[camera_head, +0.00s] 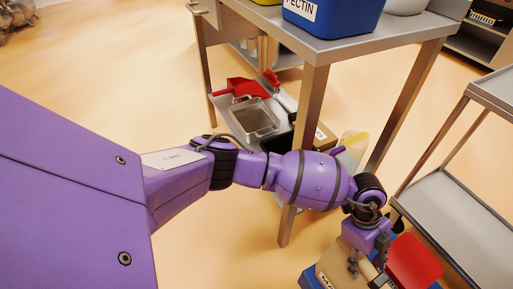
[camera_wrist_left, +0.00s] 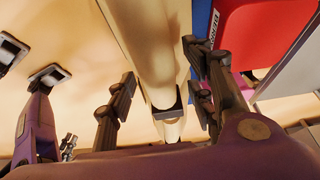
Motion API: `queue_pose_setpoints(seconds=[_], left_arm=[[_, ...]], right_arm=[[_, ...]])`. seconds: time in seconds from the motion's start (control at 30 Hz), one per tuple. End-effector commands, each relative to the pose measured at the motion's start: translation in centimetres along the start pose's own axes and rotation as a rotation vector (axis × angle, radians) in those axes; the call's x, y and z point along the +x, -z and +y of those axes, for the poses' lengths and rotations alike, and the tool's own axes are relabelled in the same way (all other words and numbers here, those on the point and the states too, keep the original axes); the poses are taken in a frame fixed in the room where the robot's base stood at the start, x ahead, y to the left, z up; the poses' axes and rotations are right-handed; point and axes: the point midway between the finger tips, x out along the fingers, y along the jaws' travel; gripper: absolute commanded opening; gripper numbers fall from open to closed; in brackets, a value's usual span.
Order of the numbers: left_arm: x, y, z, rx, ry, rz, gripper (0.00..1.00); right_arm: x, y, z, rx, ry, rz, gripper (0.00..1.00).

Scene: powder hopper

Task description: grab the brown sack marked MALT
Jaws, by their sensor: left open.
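My left gripper (camera_head: 368,268) points down at the lower right of the head view. It is open. Below it is a tan sack-like thing (camera_head: 332,264), partly cut off by the bottom edge; its marking is not readable, so I cannot confirm MALT. In the left wrist view, the left gripper's fingers (camera_wrist_left: 162,75) stand apart on either side of a pale tan, creased shape (camera_wrist_left: 152,35), which seems to be the same sack. I cannot tell whether the fingers touch it. My right gripper is not in view.
A red item (camera_head: 412,262) stands close to the right of the gripper; its label shows in the wrist view. A blue item (camera_head: 311,279) lies beside the sack. A steel table leg (camera_head: 301,150) and a shelved trolley (camera_head: 455,215) flank the arm. Open floor lies left.

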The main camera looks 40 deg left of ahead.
Motion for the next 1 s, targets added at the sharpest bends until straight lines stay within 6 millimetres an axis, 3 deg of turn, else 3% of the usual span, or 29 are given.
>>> queue_pose_setpoints(seconds=[0.53,0.9,1.0], left_arm=[[0.26,-0.10,-0.01,-0.001,0.000,0.000,0.47],[0.25,-0.09,0.02,-0.001,-0.001,0.000,0.00],[0.26,-0.09,0.04,-0.002,-0.002,0.000,0.00]], right_arm=[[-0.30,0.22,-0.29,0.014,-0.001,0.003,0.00],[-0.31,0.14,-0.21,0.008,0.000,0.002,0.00],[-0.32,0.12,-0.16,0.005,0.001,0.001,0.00]])
